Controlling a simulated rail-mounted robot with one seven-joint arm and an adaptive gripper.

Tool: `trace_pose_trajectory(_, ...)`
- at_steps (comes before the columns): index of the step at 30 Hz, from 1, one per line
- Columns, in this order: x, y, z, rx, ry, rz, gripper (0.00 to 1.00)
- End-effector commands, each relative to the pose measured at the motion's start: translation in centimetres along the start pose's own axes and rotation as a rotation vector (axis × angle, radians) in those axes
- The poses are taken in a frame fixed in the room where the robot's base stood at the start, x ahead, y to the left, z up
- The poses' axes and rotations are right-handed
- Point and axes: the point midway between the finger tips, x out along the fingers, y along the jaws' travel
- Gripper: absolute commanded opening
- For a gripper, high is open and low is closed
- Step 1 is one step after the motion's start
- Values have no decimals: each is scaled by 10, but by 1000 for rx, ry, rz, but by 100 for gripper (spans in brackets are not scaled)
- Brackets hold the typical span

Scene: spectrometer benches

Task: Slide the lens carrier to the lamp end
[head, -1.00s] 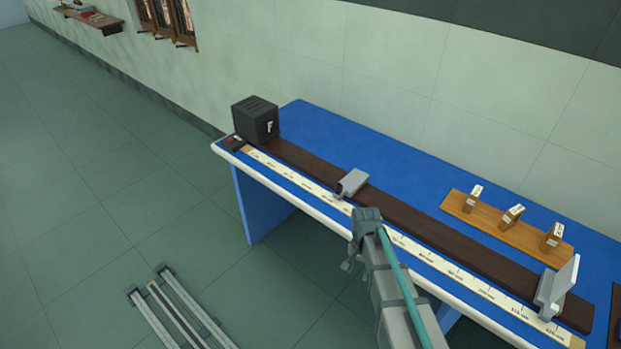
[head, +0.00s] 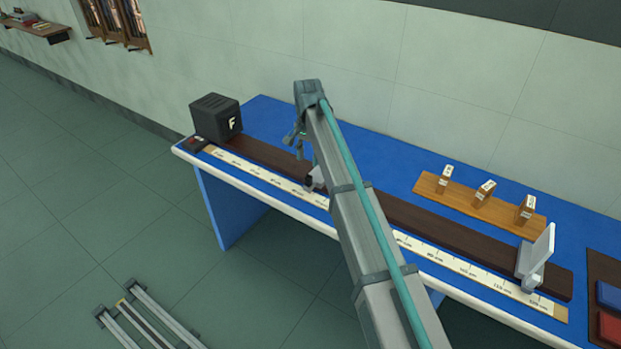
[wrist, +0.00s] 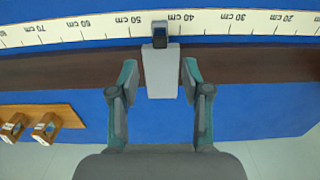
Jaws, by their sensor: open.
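The lens carrier is a light grey block on the dark rail (head: 440,227). In the head view the carrier (head: 317,178) is partly hidden by my arm. In the wrist view the carrier (wrist: 160,72) lies between my fingers, its dark pointer piece near the 45 cm mark. My gripper (wrist: 159,76) is open, with one finger on each side of the carrier and a small gap at each. In the head view my gripper (head: 296,139) shows only in part, by the carrier. The lamp is a black box (head: 214,118) marked F at the rail's left end.
A white scale (head: 262,176) runs along the rail's front. A white screen (head: 535,258) stands at the right end. Behind the rail, a wooden strip (head: 462,200) holds several small blocks. The rail between carrier and lamp looks clear.

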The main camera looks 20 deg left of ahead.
Motion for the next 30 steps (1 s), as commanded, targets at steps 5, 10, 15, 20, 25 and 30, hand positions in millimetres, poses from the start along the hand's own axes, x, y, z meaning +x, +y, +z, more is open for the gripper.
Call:
trace_pose_trajectory(5, 29, 1, 1, 0, -2, 2, 48)
trace_pose_trajectory(10, 58, 1, 1, 0, -2, 2, 48)
trace_pose_trajectory(15, 80, 1, 0, 0, -1, 1, 48)
trace_pose_trajectory(20, 90, 1, 0, 0, 0, 0, 48)
trace_pose_trajectory(25, 93, 1, 0, 0, 0, 0, 48)
trace_pose_trajectory(30, 93, 1, 0, -1, 0, 0, 43)
